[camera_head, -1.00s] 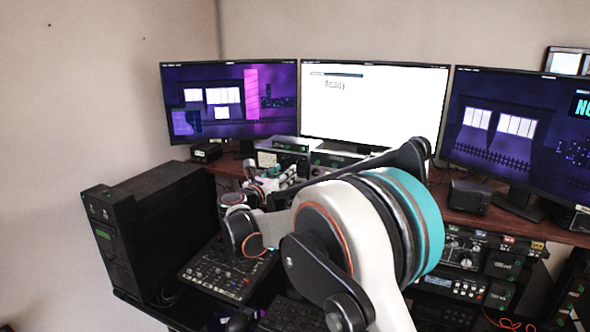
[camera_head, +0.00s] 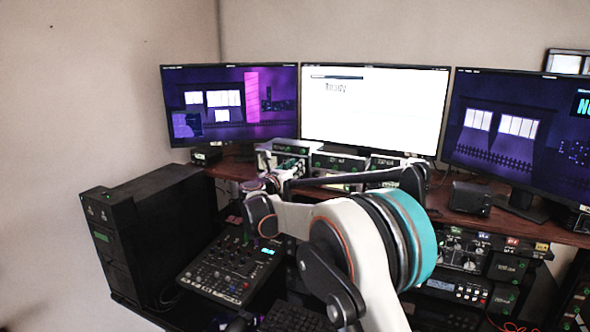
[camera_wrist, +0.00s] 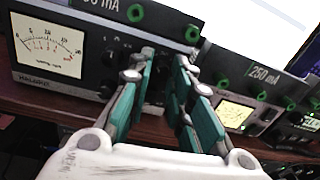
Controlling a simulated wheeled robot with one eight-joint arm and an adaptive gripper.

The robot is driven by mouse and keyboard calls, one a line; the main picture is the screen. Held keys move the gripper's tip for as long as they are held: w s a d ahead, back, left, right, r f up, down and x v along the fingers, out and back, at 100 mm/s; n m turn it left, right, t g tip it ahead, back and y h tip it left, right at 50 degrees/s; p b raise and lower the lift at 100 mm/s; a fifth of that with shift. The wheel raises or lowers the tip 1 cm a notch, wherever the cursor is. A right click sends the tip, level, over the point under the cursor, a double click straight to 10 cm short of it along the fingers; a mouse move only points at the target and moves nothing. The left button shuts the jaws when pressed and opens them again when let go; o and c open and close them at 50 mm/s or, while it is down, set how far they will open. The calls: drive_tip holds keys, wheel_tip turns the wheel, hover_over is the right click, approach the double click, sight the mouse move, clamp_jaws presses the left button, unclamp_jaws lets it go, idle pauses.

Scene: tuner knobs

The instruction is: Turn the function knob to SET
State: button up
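The tuner unit with a meter (camera_wrist: 48,45) and dark knobs fills the left of the wrist view. My gripper (camera_wrist: 165,58) has teal-padded fingers apart, pointing at the right part of the unit's front. The dark area between the fingers is too unclear to tell whether a knob is there. The function knob and its SET mark cannot be read. In the head view, the unit (camera_head: 268,158) stands under the middle-left monitors, partly behind my arm.
A second metered unit (camera_wrist: 238,112) stands close on the right. Both rest on a wooden shelf (camera_wrist: 78,101). Monitors (camera_head: 375,105) rise behind. A mixer (camera_head: 228,268) and a black tower case (camera_head: 150,235) are below and left.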

clamp_jaws()
drive_tip(key=shift+m+p, duration=0.8)
drive_tip(key=shift+m, duration=0.8)
drive_tip(key=o, duration=0.7)
unclamp_jaws()
drive_tip(key=shift+o, duration=0.2)
drive_tip(key=v, duration=1.2)
drive_tip(key=shift+r, duration=0.1)
